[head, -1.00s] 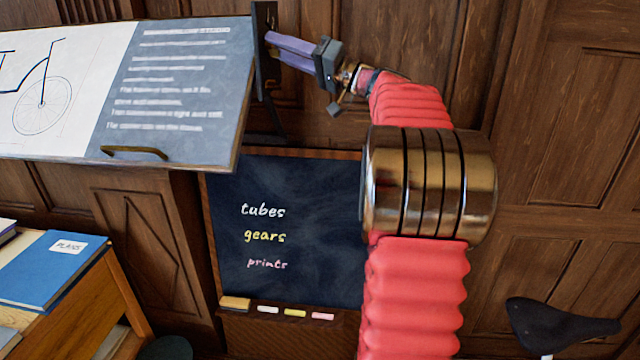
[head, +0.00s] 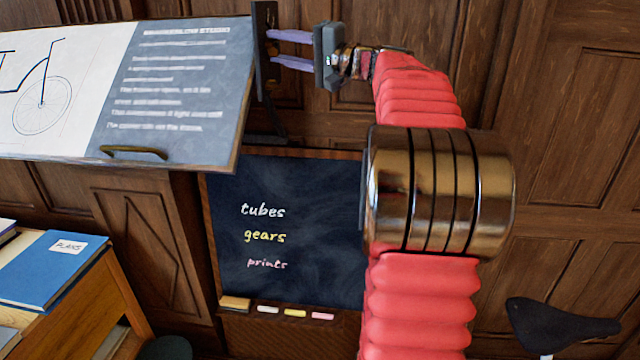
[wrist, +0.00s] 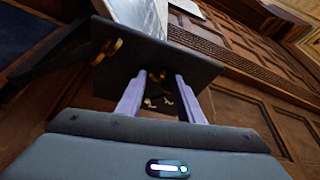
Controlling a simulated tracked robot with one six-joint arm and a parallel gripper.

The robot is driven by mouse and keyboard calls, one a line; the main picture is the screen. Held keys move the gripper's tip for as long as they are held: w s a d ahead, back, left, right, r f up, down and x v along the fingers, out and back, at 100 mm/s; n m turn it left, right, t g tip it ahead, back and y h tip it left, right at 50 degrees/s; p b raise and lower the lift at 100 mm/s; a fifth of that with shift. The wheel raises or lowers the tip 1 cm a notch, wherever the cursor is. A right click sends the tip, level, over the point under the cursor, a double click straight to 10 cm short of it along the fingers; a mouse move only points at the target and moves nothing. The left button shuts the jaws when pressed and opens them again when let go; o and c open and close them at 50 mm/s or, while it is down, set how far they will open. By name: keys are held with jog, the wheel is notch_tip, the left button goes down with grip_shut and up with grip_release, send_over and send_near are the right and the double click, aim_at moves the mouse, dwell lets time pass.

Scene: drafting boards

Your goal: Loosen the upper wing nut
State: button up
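A dark upright bracket plate (head: 265,50) stands at the right end of the tilted drafting board. In the wrist view the plate (wrist: 165,62) carries a brass wing nut (wrist: 105,50) to the left of my fingers, which looks like the lower one. Another brass wing nut, small and partly in shadow, shows between my fingertips (wrist: 157,77); it seems to be the upper one. My gripper (head: 272,49) points left at the plate, with its two lilac fingers apart, one above the other. The fingertips are at or very close to the plate. I see no clear contact with the nut.
The drafting board (head: 190,100) with a bicycle drawing lies left of the plate. A chalkboard (head: 290,225) is below my gripper. A wooden desk (head: 70,310) with a blue book is at lower left. A bicycle saddle (head: 560,325) is at lower right.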

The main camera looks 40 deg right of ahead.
jog(key=s+d+m, duration=0.1)
jog(key=s+d, duration=0.1)
jog(key=s, duration=0.5)
jog(key=s+d+m, duration=0.2)
jog(key=s+d, duration=0.1)
jog(key=s, duration=0.3)
notch_tip(320, 180, down, 12)
jog(key=d+m+g+h, duration=0.1)
jog(key=g+h, duration=0.2)
jog(key=g, duration=0.1)
jog(key=s+a+f+n+g, duration=0.1)
jog(key=s+a+f+g, duration=0.1)
jog(key=a+f, duration=0.3)
jog(key=s+a+f+n+g+h, duration=0.1)
jog(key=s+a+f+g, duration=0.1)
jog(key=a+f, duration=0.3)
notch_tip(320, 180, down, 3)
jog(key=shift+s+f+g, duration=0.2)
jog(key=shift+s+g, duration=0.15)
jog(key=shift+g, duration=0.25)
dwell(0.3)
